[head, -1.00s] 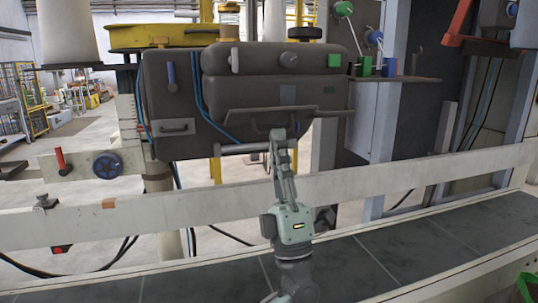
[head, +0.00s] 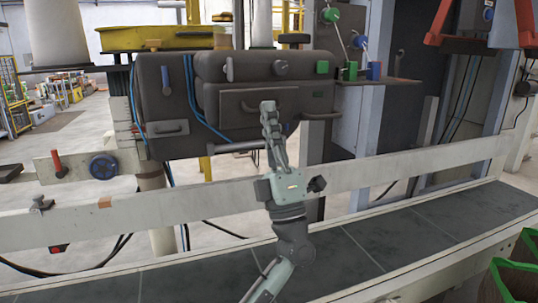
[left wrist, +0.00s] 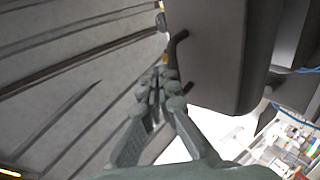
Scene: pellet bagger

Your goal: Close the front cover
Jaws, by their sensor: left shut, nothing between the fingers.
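The dark grey front cover (head: 240,105) is on the front of the bagger body. It now looks upright and nearly flush with the housing; any small gap is hard to tell. Touch cannot be told for sure. In the left wrist view the closed fingers (left wrist: 160,82) point up beside a dark grey housing with a black bar handle (left wrist: 178,48). My right gripper is not in view.
A pale rail (head: 375,173) crosses in front of the machine, behind my left arm. A dark conveyor belt (head: 400,235) runs below it. Blue hoses (head: 190,95) hang at the cover's left. A shelf with coloured knobs (head: 375,80) juts out at right.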

